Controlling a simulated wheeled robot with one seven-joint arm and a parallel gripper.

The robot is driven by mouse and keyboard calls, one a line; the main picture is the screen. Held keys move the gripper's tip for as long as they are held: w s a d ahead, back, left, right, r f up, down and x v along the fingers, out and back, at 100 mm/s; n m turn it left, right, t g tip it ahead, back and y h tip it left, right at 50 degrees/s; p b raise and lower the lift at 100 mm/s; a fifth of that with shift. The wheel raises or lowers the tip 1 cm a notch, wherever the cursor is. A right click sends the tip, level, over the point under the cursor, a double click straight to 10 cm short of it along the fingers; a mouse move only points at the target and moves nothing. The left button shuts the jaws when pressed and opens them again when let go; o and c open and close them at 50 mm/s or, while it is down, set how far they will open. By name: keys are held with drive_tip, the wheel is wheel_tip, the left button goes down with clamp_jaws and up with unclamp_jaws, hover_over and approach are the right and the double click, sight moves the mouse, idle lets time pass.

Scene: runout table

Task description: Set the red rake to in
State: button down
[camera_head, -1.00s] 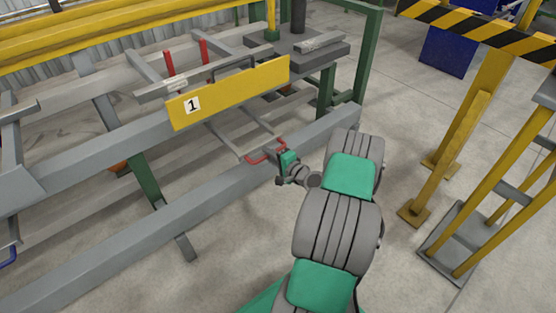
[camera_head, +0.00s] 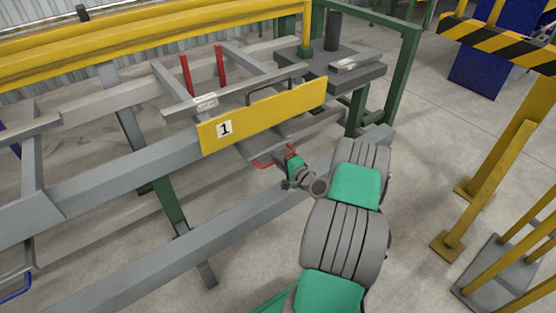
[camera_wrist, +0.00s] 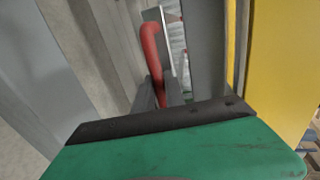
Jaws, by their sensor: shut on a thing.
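The red rake shows in the head view as two upright red prongs (camera_head: 220,65) behind the yellow panel numbered 1 (camera_head: 265,115), and a red handle (camera_head: 268,161) below its front edge. Grey bars join them, partly hidden by the panel. My gripper (camera_head: 291,163) is shut on the handle at its right end. In the wrist view, the red handle (camera_wrist: 152,60) runs down behind the dark edge of my green gripper (camera_wrist: 165,120).
A long grey rail (camera_head: 190,245) runs below the handle, close to my arm. A dark block on a green frame (camera_head: 360,70) stands right of the panel. Yellow posts (camera_head: 490,185) stand farther right. A blue handle (camera_head: 15,289) is at lower left. Some floor is bare at right.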

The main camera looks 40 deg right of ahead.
drive_tip(key=shift+w+r, duration=0.1)
drive_tip(key=shift+w, duration=0.05)
drive_tip(key=c, duration=1.6)
unclamp_jaws()
drive_tip(key=shift+a, duration=0.1)
drive_tip(key=shift+o, duration=1)
drive_tip(key=p+v, duration=0.2)
drive_tip(key=v, duration=0.6)
drive_tip(key=shift+p, duration=0.3)
